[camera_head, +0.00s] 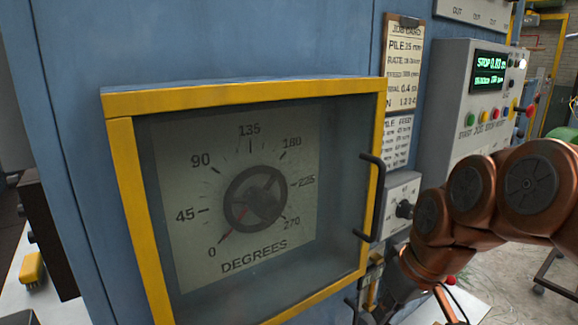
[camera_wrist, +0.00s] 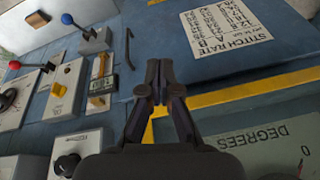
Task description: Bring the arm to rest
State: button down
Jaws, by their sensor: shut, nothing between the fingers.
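My arm (camera_head: 470,200), copper-coloured with dark joint caps, reaches in from the right of the head view and bends down towards the bottom edge. My gripper shows in the wrist view (camera_wrist: 158,82), its two dark fingers together at the tips with nothing between them. In the head view the gripper is low and partly cut off by the bottom edge. It appears in front of the blue machine, near the lower right of the yellow-framed window door (camera_head: 250,92). Whether it touches anything cannot be told.
The door looks closed over a degrees dial (camera_head: 255,197), its red mark near 0. A black handle (camera_head: 373,198) sticks out on its right. A grey control box (camera_head: 480,100) stands behind my arm. Levers and knobs (camera_wrist: 62,90) fill the wrist view's left. Open floor lies far right.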

jog(key=s+d+f+m+g+h, duration=0.1)
jog(key=s+f+m+g, duration=0.1)
jog(key=s+f, duration=0.4)
jog(key=s+d+f+m+g+h, duration=0.1)
jog(key=s+f, duration=0.5)
jog(key=s, duration=0.6)
jog(key=shift+s+d+m+g, duration=0.2)
jog(key=shift+s+m+g, duration=0.1)
jog(key=shift+m+g, duration=0.35)
